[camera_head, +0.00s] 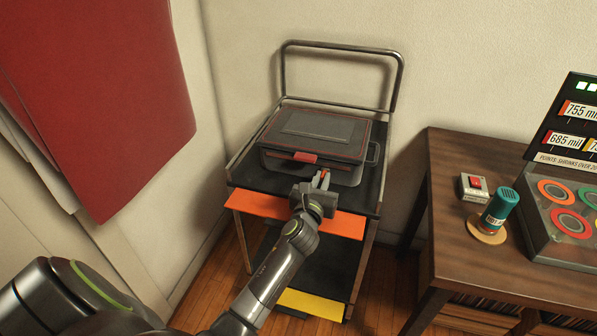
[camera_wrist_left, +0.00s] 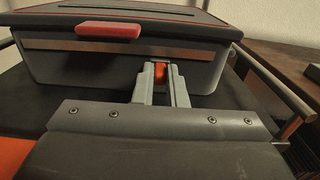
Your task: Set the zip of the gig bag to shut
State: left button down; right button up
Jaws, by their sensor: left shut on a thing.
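The gig bag (camera_head: 318,132) is a dark grey, box-like case with red trim, lying on the cart with its lid down. A red tab (camera_head: 305,157) sits on its front edge; it also shows in the wrist view (camera_wrist_left: 107,31). A pale brownish strip (camera_wrist_left: 80,47), apparently the zip track, runs along the front wall. My left gripper (camera_head: 322,178) is at the right part of that front. Its fingers (camera_wrist_left: 160,82) are shut on a small orange-red piece (camera_wrist_left: 160,69), apparently the zip pull, which they partly hide. My right gripper is out of view.
The cart (camera_head: 237,171) has a tall metal handle (camera_head: 343,47) behind the bag and an orange front edge (camera_head: 255,205). A wooden table (camera_head: 455,160) stands at right with a teal canister (camera_head: 500,207) and a small switch box (camera_head: 474,187). A red hanging panel (camera_head: 110,90) is at left.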

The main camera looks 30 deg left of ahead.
aim_at(351, 174)
pick_arm(q)
jog(key=d, duration=0.3)
jog(key=w+d, duration=0.1)
jog(key=d, duration=0.2)
jog(key=shift+w, duration=0.2)
jog(key=shift+w+d, duration=0.1)
jog(key=shift+d, duration=0.25)
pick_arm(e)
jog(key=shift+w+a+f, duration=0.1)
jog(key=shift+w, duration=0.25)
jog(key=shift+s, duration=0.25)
pick_arm(q)
jog(key=c, duration=1.4)
grip_release()
jog(key=shift+d, duration=0.15)
jog(key=shift+c, duration=0.2)
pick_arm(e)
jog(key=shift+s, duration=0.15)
